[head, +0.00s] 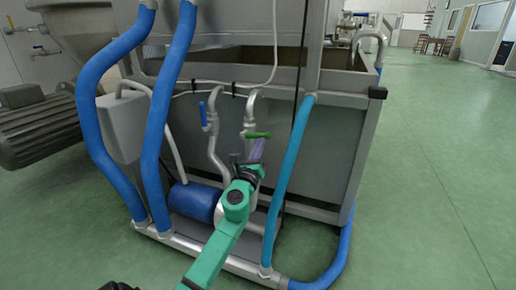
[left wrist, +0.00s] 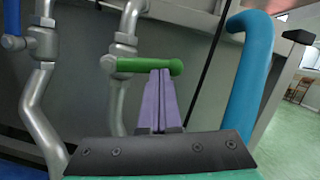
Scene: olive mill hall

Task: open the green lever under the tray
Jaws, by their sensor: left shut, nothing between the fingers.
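The green lever (head: 257,135) sits on a metal valve under the tray (head: 370,75). It points sideways to the right from the valve's pipe. In the left wrist view the green lever (left wrist: 150,66) lies level across the picture, just beyond the fingertips. My left gripper (head: 258,142) is shut and empty, its purple fingers pressed together. In the left wrist view the left gripper (left wrist: 160,74) has its fingertips at the lever's right half, overlapping its lower edge; whether they touch it I cannot tell.
A blue lever (head: 203,114) on a similar valve stands to the left. Thick blue hoses (head: 92,130) run down at the left, and a teal hose (head: 288,170) stands close at the right. A blue pump (head: 194,201) sits below. Open green floor lies to the right.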

